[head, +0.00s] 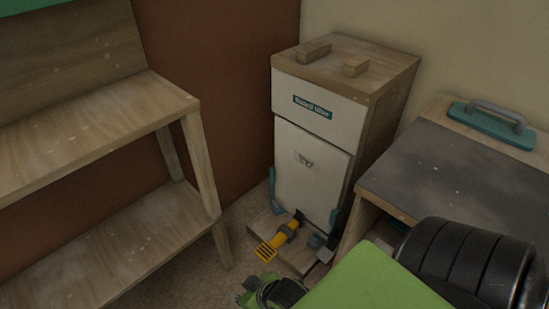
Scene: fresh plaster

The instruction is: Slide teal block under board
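A pale upright board (311,176) stands against the front of a wooden cabinet labelled "Board lifter" (313,107). Small teal brackets (333,219) flank its lower end. A yellow lever with a ridged end (272,246) sticks out at its foot. I cannot make out a separate teal block for certain; a small grey-teal piece (317,241) sits right of the lever. My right arm comes in from the lower right. My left gripper is not in view.
A wooden shelf unit (90,110) stands at left. A grey-topped bench (470,175) at right bears a teal float with a grey handle (492,124). The floor (240,222) shows as a narrow clear strip between the shelf unit and the cabinet.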

